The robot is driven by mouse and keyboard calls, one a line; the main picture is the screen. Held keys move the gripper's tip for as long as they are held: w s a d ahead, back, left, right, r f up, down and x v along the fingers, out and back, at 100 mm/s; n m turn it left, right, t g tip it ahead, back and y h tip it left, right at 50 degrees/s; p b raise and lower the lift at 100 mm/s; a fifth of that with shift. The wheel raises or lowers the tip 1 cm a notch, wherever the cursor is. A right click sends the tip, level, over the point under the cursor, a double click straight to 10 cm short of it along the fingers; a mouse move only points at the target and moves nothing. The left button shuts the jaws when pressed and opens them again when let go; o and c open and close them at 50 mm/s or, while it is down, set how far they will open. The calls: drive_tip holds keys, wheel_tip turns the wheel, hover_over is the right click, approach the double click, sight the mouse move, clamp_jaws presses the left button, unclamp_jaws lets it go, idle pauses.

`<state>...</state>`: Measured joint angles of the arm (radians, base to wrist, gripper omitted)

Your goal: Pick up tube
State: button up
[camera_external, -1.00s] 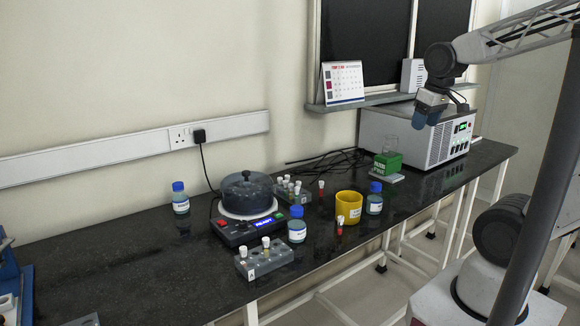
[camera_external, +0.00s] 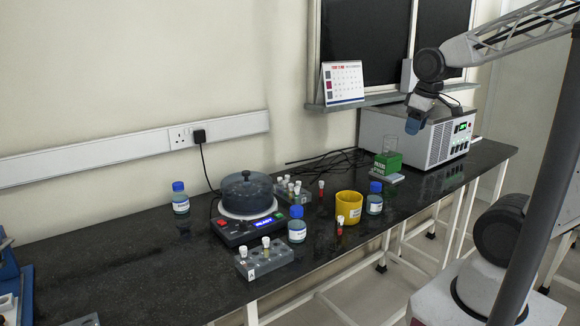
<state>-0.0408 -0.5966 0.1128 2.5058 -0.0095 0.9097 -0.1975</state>
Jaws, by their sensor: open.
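Several tubes are on the dark bench. White-capped tubes (camera_external: 266,243) sit in the grey front rack (camera_external: 268,263), and more sit in a rear rack (camera_external: 296,196). Which tube the task means cannot be told. My gripper (camera_external: 413,125) hangs high at the right, in front of the white box instrument, well above and apart from the tubes. Its fingers are small and hard to make out, with nothing seen held.
A centrifuge (camera_external: 247,194) with a dark lid stands mid-bench. Blue-capped bottles (camera_external: 297,225) (camera_external: 180,198) (camera_external: 375,198) and a yellow cup (camera_external: 349,206) stand around it. A green block (camera_external: 388,163) and the white instrument (camera_external: 413,136) are at the right. The bench's left part is mostly clear.

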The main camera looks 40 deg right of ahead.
drive_tip(key=w+a+f+n+g, duration=0.1)
drive_tip(key=w+a+f+n, duration=0.7)
drive_tip(key=n, duration=0.5)
drive_tip(key=n+g, duration=0.1)
drive_tip(key=n, duration=1.4)
hover_over(340, 221)
drive_tip(key=d, duration=0.1)
drive_tip(key=f, duration=1.3)
drive_tip(key=shift+w+d+f, duration=0.1)
drive_tip(key=shift+w+f, duration=0.25)
drive_tip(key=shift+f, duration=0.05)
drive_tip(key=shift+a+f, duration=0.2)
drive_tip(key=shift+f, duration=0.1)
drive_tip(key=shift+f, duration=1.25)
drive_tip(key=shift+f, duration=2.6)
